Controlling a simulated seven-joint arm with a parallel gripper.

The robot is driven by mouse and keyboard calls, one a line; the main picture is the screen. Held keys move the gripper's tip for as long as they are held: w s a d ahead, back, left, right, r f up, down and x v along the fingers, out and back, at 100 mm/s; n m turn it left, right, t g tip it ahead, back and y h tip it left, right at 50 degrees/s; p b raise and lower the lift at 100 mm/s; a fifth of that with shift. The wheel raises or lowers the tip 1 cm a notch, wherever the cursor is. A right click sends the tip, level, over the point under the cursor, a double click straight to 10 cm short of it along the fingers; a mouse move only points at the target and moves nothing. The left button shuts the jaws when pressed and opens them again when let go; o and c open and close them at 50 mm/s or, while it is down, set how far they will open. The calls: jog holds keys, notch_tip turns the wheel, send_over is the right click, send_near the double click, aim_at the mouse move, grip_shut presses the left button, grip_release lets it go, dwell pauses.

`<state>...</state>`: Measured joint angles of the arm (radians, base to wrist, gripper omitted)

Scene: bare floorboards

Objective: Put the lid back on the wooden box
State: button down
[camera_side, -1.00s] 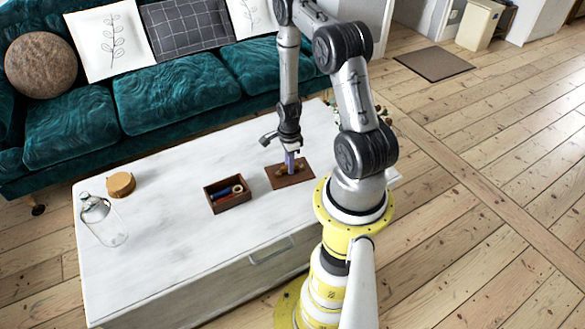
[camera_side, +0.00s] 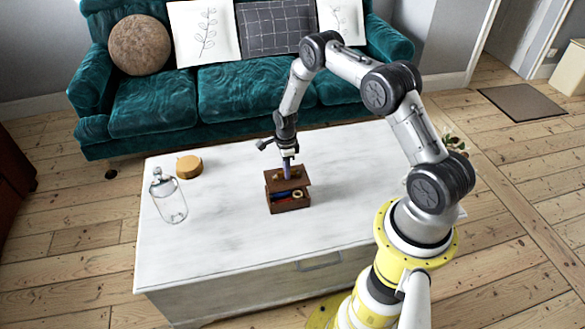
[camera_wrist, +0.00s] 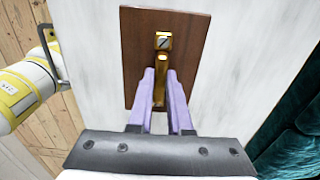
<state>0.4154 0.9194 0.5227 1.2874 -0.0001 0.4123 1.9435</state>
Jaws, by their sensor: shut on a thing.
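The wooden box (camera_side: 289,205) is a small dark brown open box on the white table. A blue thing, a red thing and a tan ring show inside it. The lid (camera_side: 272,176) is a flat brown board, held over the back part of the box, with the front of the opening still showing. In the wrist view the lid (camera_wrist: 190,45) has a brass handle (camera_wrist: 163,43). My gripper (camera_side: 287,173) points down from above, its purple fingers (camera_wrist: 161,75) shut on that handle. The wrist view hides the box beneath the lid. I cannot tell whether lid and box touch.
A glass jar (camera_side: 170,205) and a round tan wooden thing (camera_side: 189,166) stand at the left of the white table (camera_side: 215,250). A teal sofa (camera_side: 240,92) is behind. The tabletop around the box is mostly clear.

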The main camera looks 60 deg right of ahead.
aim_at(287, 183)
jog(key=shift+f, duration=2.5)
jog(key=shift+f, duration=0.8)
jog(key=c, duration=0.8)
grip_release()
jog(key=shift+o, duration=0.2)
jog(key=shift+r, duration=3.5)
